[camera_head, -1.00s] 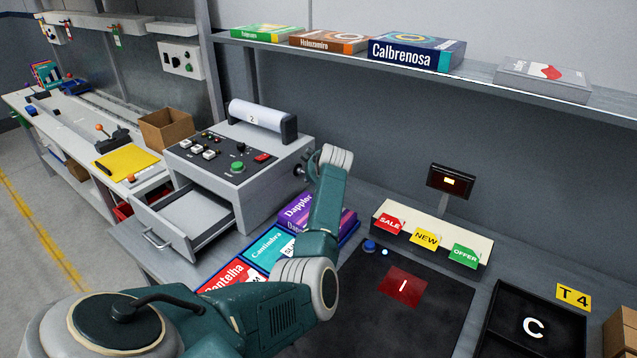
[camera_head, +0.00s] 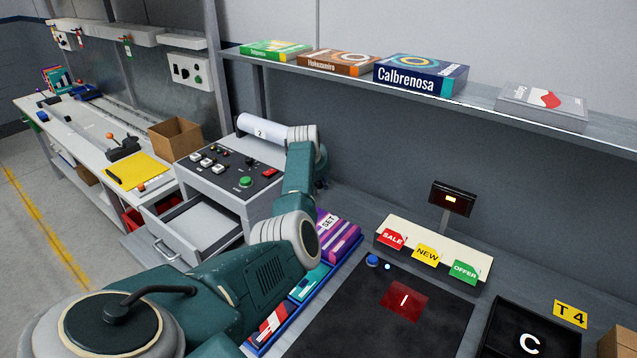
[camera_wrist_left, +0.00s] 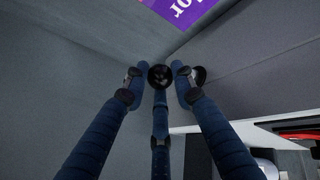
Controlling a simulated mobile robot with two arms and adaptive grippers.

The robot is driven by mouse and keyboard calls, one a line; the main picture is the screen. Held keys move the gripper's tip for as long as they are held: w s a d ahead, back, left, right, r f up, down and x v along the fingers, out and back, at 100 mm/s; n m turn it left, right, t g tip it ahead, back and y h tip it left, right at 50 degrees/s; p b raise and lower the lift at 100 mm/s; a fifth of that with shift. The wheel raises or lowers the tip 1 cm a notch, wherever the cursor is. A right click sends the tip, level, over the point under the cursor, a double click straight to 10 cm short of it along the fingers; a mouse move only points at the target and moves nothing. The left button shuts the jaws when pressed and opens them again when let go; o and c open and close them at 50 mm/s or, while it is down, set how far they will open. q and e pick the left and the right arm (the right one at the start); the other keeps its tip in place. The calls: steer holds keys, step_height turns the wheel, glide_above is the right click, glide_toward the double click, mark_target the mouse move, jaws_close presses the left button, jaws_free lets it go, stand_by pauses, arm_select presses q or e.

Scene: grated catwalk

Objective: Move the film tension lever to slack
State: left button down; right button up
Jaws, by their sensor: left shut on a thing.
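The film machine (camera_head: 222,188) is a grey box with a film roll (camera_head: 262,127) on top and buttons on its panel. In the left wrist view, my left gripper (camera_wrist_left: 160,78) has its dark fingers shut around a small round black knob (camera_wrist_left: 160,74), which looks like the tension lever's end, beside the machine's grey side. In the head view my left arm reaches to the machine's right side and hides the lever and most of the gripper. The lever's angle cannot be told. My right gripper is not in view.
The machine's drawer (camera_head: 163,243) is open. Boxes in a blue tray (camera_head: 262,344) lie close under my left arm. A dark mat (camera_head: 365,320), a sign rack (camera_head: 470,254) and a black tray (camera_head: 494,345) stand to the right. A shelf (camera_head: 480,98) with boxes runs above.

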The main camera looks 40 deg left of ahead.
arm_select(q)
steer(key=c, duration=1.7)
jaws_free()
steer(key=shift+w+f, duration=0.1)
steer(key=shift+f, duration=0.05)
steer(key=v, duration=1.2)
